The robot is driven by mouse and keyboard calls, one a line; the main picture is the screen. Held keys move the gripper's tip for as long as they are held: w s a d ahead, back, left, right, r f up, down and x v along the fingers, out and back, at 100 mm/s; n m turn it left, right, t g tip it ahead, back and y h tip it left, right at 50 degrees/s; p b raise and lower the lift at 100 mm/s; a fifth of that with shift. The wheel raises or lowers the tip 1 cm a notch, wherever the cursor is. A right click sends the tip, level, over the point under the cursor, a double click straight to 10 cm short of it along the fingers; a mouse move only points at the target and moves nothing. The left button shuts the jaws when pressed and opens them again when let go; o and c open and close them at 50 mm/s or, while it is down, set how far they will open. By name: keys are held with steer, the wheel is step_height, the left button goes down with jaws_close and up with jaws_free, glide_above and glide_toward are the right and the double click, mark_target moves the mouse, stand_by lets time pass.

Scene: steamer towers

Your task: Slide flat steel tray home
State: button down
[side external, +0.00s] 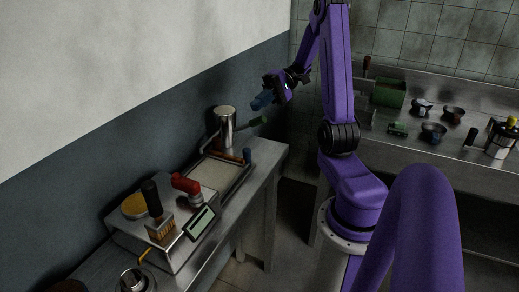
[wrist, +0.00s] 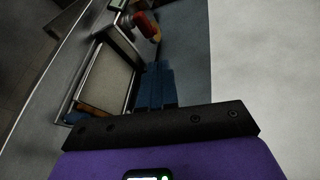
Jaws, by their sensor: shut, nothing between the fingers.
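A flat rectangular tray (side external: 214,174) with a pale inner surface and darker rim lies on the left bench. It also shows in the wrist view (wrist: 103,82), left of my fingers. My gripper (side external: 262,100), with blue fingers, is in the air above the far end of the bench, near the wall. Its fingers are together and empty in the wrist view (wrist: 158,86). It stands above and apart from the tray. A brownish-red bar lies along the tray's far edge.
A steel canister (side external: 224,124) stands behind the tray, below my gripper. A small blue item (side external: 247,156) stands beside the tray. A scale (side external: 200,222), a brush (side external: 158,225) and a red-handled item (side external: 186,184) crowd the near side. Another bench (side external: 440,115) holds bowls at right.

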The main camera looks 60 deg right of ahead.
steer(key=s+d+m+t+h, duration=0.2)
steer(key=s+d+m+t, duration=0.1)
steer(key=d+t, duration=0.4)
steer(key=s+d+m+t+h, duration=0.3)
steer(key=s+d+t, duration=0.1)
steer(key=d, duration=0.5)
step_height(320, 180, down, 21)
steer(key=x, duration=1.1)
steer(key=shift+a+r, duration=0.15)
steer(key=shift+r, duration=0.1)
steer(key=shift+w+a, duration=0.15)
steer(key=shift+a, duration=1)
steer(key=shift+w+a, duration=0.2)
steer(key=shift+a, duration=0.5)
steer(key=shift+a, duration=0.1)
